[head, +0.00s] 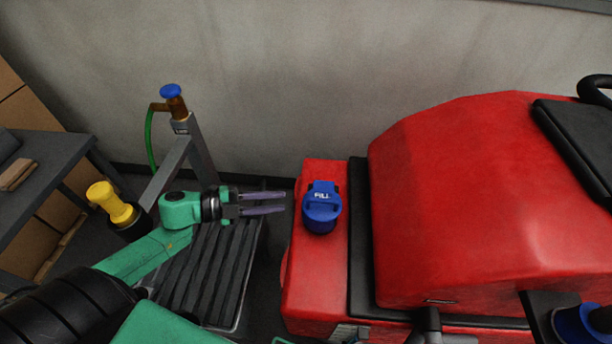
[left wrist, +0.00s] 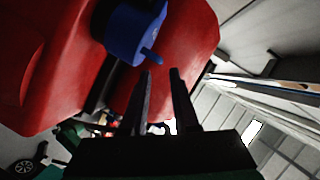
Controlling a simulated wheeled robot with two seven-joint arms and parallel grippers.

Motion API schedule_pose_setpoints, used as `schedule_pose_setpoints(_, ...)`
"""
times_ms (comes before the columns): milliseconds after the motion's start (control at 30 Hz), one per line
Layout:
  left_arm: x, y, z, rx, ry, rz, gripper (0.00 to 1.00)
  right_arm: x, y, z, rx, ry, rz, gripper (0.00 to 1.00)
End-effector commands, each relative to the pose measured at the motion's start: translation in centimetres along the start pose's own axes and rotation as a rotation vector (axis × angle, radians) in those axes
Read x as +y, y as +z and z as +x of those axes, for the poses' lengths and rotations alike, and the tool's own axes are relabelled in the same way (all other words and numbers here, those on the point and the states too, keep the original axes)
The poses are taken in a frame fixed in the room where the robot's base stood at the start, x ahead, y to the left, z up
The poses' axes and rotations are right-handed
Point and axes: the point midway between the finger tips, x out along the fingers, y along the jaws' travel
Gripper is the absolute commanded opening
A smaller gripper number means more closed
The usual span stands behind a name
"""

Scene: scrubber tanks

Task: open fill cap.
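The blue fill cap (head: 322,203), marked FILL, sits closed on the rear deck of the red scrubber (head: 320,275). It also shows at the top of the left wrist view (left wrist: 135,32), with a small blue tab (left wrist: 151,56) sticking out of it. My left gripper (head: 285,203) is open and empty, just left of the cap in the head view, with its fingers pointing at it. In the left wrist view its two fingers (left wrist: 160,75) are apart, close to the tab, with nothing between them.
A water post with a blue knob (head: 170,91) and green hose stands against the wall at left. A yellow-topped object (head: 112,203) and a dark table (head: 50,185) are farther left. A ribbed floor grate (head: 212,270) lies under my left arm.

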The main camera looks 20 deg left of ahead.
Motion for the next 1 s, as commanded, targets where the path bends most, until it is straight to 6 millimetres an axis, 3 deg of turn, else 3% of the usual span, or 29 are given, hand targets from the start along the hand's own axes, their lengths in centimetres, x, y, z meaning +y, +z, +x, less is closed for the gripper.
schedule_pose_setpoints(167,0.6,0.4,3.1,0.002,-0.004,0.003,0.28,0.5,1.7,2.6,-0.024,0.007,0.003,0.97)
schedule_pose_setpoints(300,0.5,0.5,6.9,0.000,-0.008,0.003,0.28,0.9,2.8,4.5,-0.038,0.013,0.003,0.97)
schedule_pose_setpoints(500,0.1,0.4,10.8,-0.003,-0.007,-0.002,0.28,1.0,1.9,5.5,-0.022,0.015,0.001,0.97)
schedule_pose_setpoints(833,0.0,0.3,11.7,-0.006,-0.005,-0.004,0.28,0.1,1.2,5.6,-0.009,0.001,0.002,0.97)
schedule_pose_setpoints(867,0.0,0.3,11.7,-0.006,-0.005,-0.004,0.21,0.0,1.2,5.6,-0.009,0.001,0.002,0.97)
schedule_pose_setpoints(900,0.0,0.3,11.7,-0.006,-0.005,-0.004,0.06,0.0,1.2,5.6,-0.010,0.000,0.002,0.97)
schedule_pose_setpoints(933,0.0,0.3,11.7,-0.006,-0.005,-0.004,0.00,-0.1,1.2,5.6,-0.010,0.000,0.002,0.97)
schedule_pose_setpoints(1000,0.0,0.3,11.7,-0.006,-0.005,-0.005,0.00,-0.1,1.2,5.6,-0.010,0.000,0.001,0.97)
